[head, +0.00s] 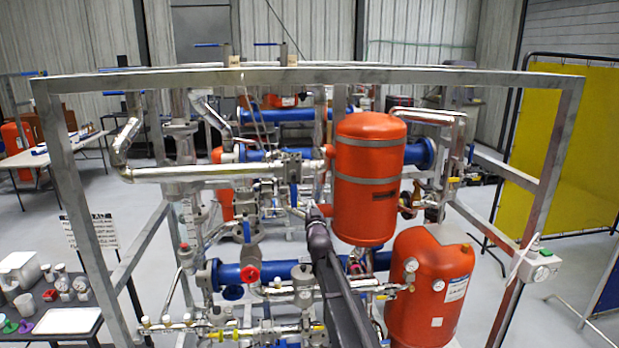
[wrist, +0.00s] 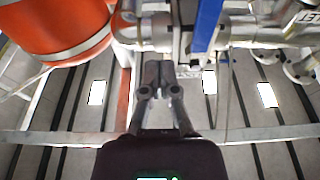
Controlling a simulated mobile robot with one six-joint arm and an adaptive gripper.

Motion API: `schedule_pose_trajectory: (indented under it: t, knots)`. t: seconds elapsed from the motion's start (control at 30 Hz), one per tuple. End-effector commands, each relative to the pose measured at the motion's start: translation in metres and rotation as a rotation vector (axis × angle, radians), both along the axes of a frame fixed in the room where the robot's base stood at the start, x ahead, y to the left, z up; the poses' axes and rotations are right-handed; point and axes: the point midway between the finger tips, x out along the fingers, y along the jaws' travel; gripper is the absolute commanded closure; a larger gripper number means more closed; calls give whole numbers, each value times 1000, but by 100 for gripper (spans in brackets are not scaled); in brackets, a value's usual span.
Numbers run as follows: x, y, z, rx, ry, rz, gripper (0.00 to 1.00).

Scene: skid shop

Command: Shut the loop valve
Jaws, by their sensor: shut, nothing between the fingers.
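My gripper (wrist: 158,75) is shut and empty in the wrist view, with its fingertips together just below a silver pipe and valve fitting (wrist: 158,30). A blue lever (wrist: 207,25) stands right of the fingertips, apart from them, its long side running up the picture. In the head view my gripper (head: 314,212) is inside the frame, left of the upright orange tank. A blue lever (head: 293,194) shows just left of it on the silver pipework. No label names the loop valve, so I cannot tell for certain which lever belongs to it.
The upright orange tank (head: 370,180) is close on the right; it also shows in the wrist view (wrist: 60,35). A second orange tank (head: 430,285) stands lower right. The grey skid frame (head: 300,77) surrounds the pipework.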

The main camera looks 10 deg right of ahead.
Motion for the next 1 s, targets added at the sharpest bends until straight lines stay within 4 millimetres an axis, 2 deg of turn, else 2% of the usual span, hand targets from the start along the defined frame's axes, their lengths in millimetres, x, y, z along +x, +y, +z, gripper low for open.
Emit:
schedule_pose_trajectory:
  t: [0.53, 1.0]
  knots:
    - [-40, 0, 0, 0, 0, 0, 100]
    - [-44, 0, 0, 0, 0, 0, 100]
